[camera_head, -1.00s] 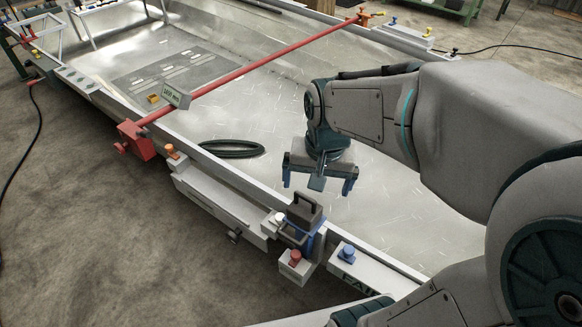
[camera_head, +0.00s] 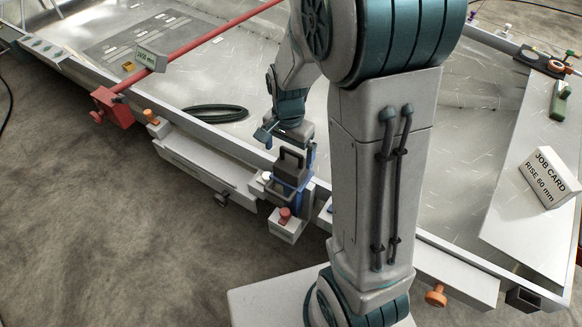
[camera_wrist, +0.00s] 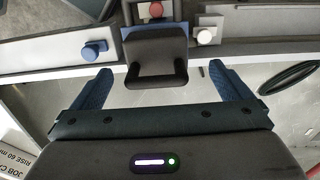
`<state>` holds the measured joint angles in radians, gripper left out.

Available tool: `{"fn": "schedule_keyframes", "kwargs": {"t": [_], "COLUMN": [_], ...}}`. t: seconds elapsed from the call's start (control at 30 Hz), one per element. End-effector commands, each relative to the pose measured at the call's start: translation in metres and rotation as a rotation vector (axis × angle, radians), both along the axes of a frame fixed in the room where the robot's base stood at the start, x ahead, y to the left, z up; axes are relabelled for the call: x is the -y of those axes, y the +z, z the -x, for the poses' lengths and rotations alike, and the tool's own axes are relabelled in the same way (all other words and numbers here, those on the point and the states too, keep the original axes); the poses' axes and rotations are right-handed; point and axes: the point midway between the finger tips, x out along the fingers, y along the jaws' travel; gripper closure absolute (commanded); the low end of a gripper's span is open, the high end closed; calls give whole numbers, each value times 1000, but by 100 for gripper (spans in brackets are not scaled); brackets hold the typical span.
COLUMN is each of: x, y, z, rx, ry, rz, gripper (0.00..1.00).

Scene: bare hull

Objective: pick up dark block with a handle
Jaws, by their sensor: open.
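The dark block with a handle (camera_head: 290,165) sits upright in a blue holder (camera_head: 301,196) on the near rim of the hull. In the wrist view the block (camera_wrist: 155,75) shows from close by, its handle toward my gripper, between the lines of the two fingers. My gripper (camera_head: 288,142) is just above the block in the head view, partly hidden by my own arm. In the wrist view my gripper (camera_wrist: 158,88) is open, with its blue fingers spread wide on either side of the handle. Nothing is held.
A red knob (camera_head: 285,214) and a white knob (camera_head: 266,177) stand close to the holder. A blue knob (camera_wrist: 94,50) is beside it. A red bar (camera_head: 205,42) crosses the hull. A black hose coil (camera_head: 215,113) lies inside. A job card (camera_head: 548,178) stands at right.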

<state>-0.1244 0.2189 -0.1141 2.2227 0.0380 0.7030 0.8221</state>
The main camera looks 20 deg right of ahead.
Motion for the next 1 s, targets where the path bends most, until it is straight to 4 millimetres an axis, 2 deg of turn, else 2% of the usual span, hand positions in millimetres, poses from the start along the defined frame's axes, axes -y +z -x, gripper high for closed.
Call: {"fn": "schedule_keyframes", "kwargs": {"t": [0.17, 0.4, 0.5, 0.77, 0.87, 1.0], "x": [1, 8, 7, 7, 7, 7], "y": [-12, -47, -56, -59, -59, -59], "z": [0, 1, 0, 0, 0, 0], "rx": [-1, -3, 0, 1, 1, 1], "ry": [0, 1, 2, 2, 2, 2], "rz": [-1, 0, 0, 0, 0, 0], "gripper": [2, 2, 2, 2, 24, 63]}}
